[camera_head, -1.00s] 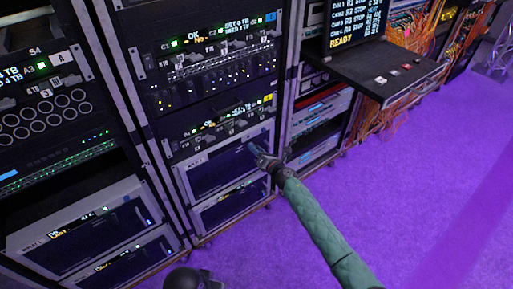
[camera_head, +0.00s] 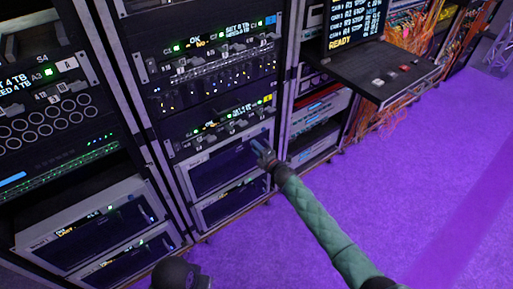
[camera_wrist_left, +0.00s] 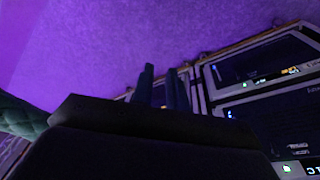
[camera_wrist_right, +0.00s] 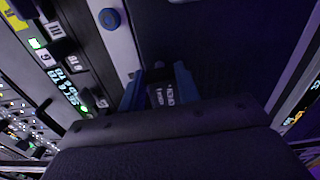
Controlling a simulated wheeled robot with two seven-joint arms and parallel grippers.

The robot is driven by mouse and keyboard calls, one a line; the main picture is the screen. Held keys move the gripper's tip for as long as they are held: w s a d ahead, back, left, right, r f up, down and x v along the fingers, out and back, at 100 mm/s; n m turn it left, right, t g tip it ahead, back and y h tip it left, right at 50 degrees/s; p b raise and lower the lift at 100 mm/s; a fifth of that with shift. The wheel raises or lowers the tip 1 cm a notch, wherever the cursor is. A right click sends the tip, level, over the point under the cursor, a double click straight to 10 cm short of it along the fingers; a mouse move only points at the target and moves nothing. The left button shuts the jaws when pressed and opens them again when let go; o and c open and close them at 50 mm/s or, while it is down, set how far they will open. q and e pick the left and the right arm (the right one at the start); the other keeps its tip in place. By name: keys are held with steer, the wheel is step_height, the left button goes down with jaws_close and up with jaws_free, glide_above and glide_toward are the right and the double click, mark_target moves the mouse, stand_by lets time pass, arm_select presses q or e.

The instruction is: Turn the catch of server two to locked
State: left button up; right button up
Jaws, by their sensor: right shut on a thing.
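Two silver-framed server units sit low in the middle rack. My right gripper (camera_head: 262,151) is at the right part of the upper unit's face (camera_head: 215,172). In the right wrist view, my right gripper's blue fingers (camera_wrist_right: 160,88) are shut on a small dark catch (camera_wrist_right: 161,96) with pale lettering. The lettering is too small to read, so I cannot tell the server's number or the catch's position. My left gripper (camera_wrist_left: 160,88) shows only in its wrist view, its two fingers parallel with a narrow gap and nothing seen between them.
Two more silver-framed units (camera_head: 95,225) stand low in the left rack. A dark shelf with buttons (camera_head: 385,70) juts out at the right below a screen (camera_head: 357,22). Orange cables (camera_head: 385,115) hang beside it. The purple floor (camera_head: 400,180) is clear.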

arm_select(q)
steer(key=shift+w+d+f, duration=0.1)
steer(key=shift+w+f, duration=0.1)
steer(key=shift+f, duration=0.4)
steer(key=shift+w+f, duration=0.2)
steer(key=shift+f, duration=0.35)
arm_select(e)
steer(key=shift+d+m, duration=0.1)
steer(key=shift+m, duration=0.3)
arm_select(q)
steer(key=shift+w, duration=0.1)
steer(key=shift+r, duration=0.1)
arm_select(e)
steer(key=o, duration=1)
arm_select(q)
steer(key=shift+s+d+r+b, duration=0.4)
steer(key=shift+d+r+b, duration=0.1)
steer(key=shift+r+b, duration=0.1)
arm_select(e)
steer(key=shift+v, duration=3.85)
